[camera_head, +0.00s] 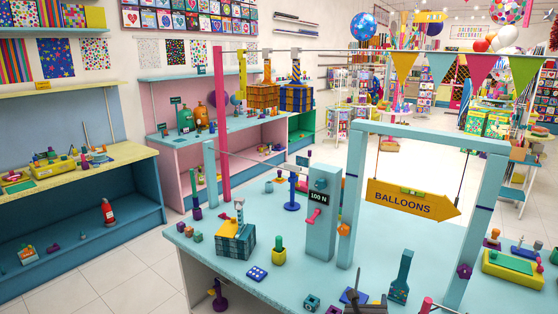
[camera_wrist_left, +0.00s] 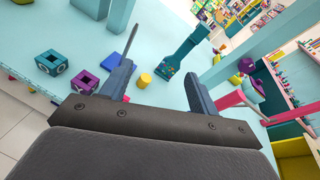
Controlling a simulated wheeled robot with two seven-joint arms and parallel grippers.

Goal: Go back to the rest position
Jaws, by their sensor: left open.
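My left gripper (camera_head: 354,298) shows at the bottom edge of the head view, low over the front of the light-blue table (camera_head: 365,237). In the left wrist view its two blue-grey fingers (camera_wrist_left: 158,70) stand wide apart with nothing between them. A yellow cylinder (camera_wrist_left: 145,80) stands on the table beyond the gap, apart from the fingers. A dark teal upright piece (camera_wrist_left: 186,50) stands farther off; it also shows in the head view (camera_head: 401,278). My right gripper is not in either view.
A teal block (camera_wrist_left: 50,62) and a purple block (camera_wrist_left: 85,82) lie left of the fingers. A post marked 100 N (camera_head: 320,215) and a frame with a BALLOONS sign (camera_head: 412,199) rise from the table. A blue-yellow box (camera_head: 235,238) stands left.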

